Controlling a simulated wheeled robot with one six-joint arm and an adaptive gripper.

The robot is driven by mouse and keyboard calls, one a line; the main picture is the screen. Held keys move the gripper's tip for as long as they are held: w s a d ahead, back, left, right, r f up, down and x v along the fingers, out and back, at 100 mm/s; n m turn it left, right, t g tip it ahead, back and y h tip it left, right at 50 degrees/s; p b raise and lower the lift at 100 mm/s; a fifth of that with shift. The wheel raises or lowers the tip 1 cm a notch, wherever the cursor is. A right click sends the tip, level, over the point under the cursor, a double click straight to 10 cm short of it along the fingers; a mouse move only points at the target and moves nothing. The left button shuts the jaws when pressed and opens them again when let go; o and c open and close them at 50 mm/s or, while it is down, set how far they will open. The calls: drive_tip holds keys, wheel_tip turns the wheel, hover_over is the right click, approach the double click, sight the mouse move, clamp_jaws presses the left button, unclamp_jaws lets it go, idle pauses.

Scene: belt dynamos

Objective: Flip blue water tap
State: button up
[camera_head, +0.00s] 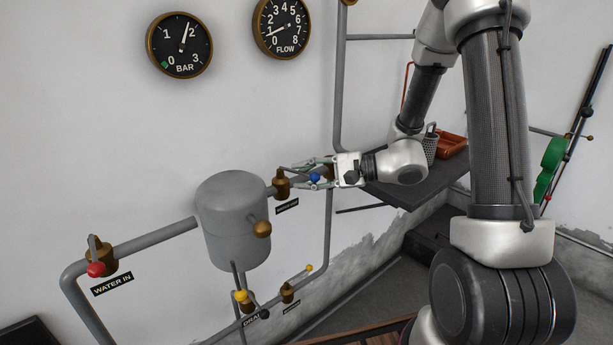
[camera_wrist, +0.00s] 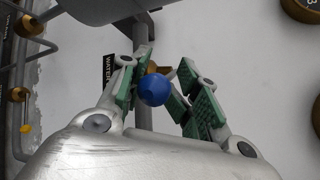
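The blue water tap has a round blue knob (camera_head: 315,177) and a brass valve body (camera_head: 281,184) on the pipe right of the grey tank. My gripper (camera_head: 304,175) reaches in from the right, its fingers on either side of the blue knob. In the wrist view the blue knob (camera_wrist: 154,90) sits between the green-padded fingers of my gripper (camera_wrist: 166,72), close to the left finger. A gap shows between the knob and the right finger, so the gripper is open. Whether the left pad touches the knob is unclear. The valve's label is partly hidden in the wrist view.
The grey tank (camera_head: 232,222) stands left of the gripper. A red-knobbed tap (camera_head: 96,269) is at the lower left; yellow-knobbed taps (camera_head: 241,296) are below. A dark shelf (camera_head: 400,191) with a red tray (camera_head: 452,146) is behind my wrist. Two gauges hang above.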

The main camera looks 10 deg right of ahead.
drive_tip(key=s+d+r, duration=0.2)
drive_tip(key=s+d, duration=0.2)
drive_tip(key=s, duration=0.3)
drive_tip(key=shift+s, duration=0.35)
idle(0.4)
drive_tip(key=shift+d, duration=0.15)
drive_tip(key=v, duration=1.2)
